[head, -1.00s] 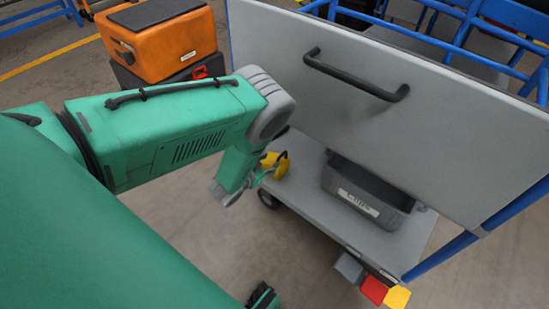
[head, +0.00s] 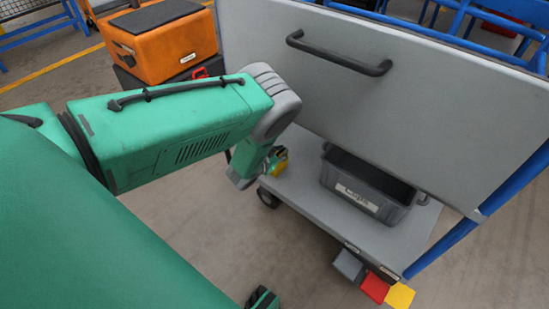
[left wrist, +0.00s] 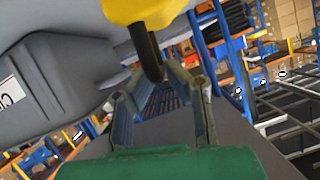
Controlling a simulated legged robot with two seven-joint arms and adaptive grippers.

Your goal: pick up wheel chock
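The wheel chock is a yellow block (head: 281,161) with a black handle, at the left end of the grey cart deck. In the head view my left gripper (head: 266,169) is right beside it and my wrist covers part of it. In the left wrist view the yellow chock (left wrist: 140,10) shows at the top edge, cut off. Its black handle (left wrist: 149,55) hangs down towards my left fingers (left wrist: 157,82), which stand apart on either side of its lower end. I cannot tell whether they touch it.
A grey bin (head: 367,186) with a paper label stands on the cart deck (head: 318,207), right of the chock. The cart's tall grey panel (head: 400,105) with a black handle rises behind. An orange case (head: 160,42) stands at the back left. Open floor lies in front.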

